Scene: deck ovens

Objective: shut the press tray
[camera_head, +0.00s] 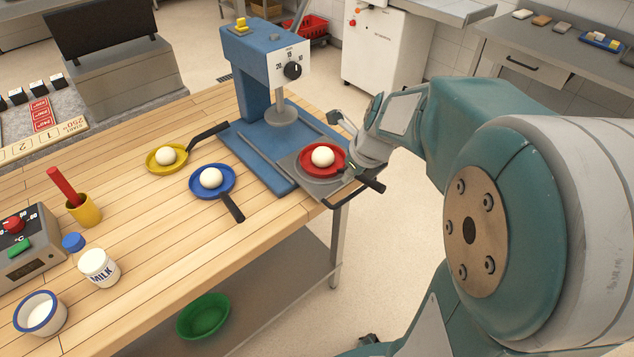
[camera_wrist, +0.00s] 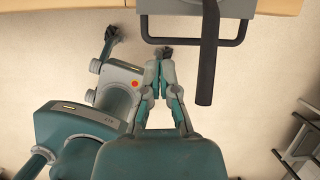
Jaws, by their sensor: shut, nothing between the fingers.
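The blue press (camera_head: 252,75) stands at the right end of the wooden table. Its grey press tray (camera_head: 313,185) is slid out toward the table's front edge. A red pan (camera_head: 309,167) with a white dough ball (camera_head: 322,157) sits on the tray, its black handle pointing out over the edge. In the wrist view the tray's dark bar handle (camera_wrist: 150,40) and the black pan handle (camera_wrist: 208,60) show near the top. My gripper (camera_wrist: 164,52) is shut and empty, its tips close to the tray's bar handle; I cannot tell if they touch it.
A blue pan (camera_head: 200,187) and a yellow pan (camera_head: 152,160), each with a dough ball, lie left of the press. A milk jar (camera_head: 98,267), a yellow cup (camera_head: 84,211) and a bowl (camera_head: 40,325) stand farther left. Floor in front is open.

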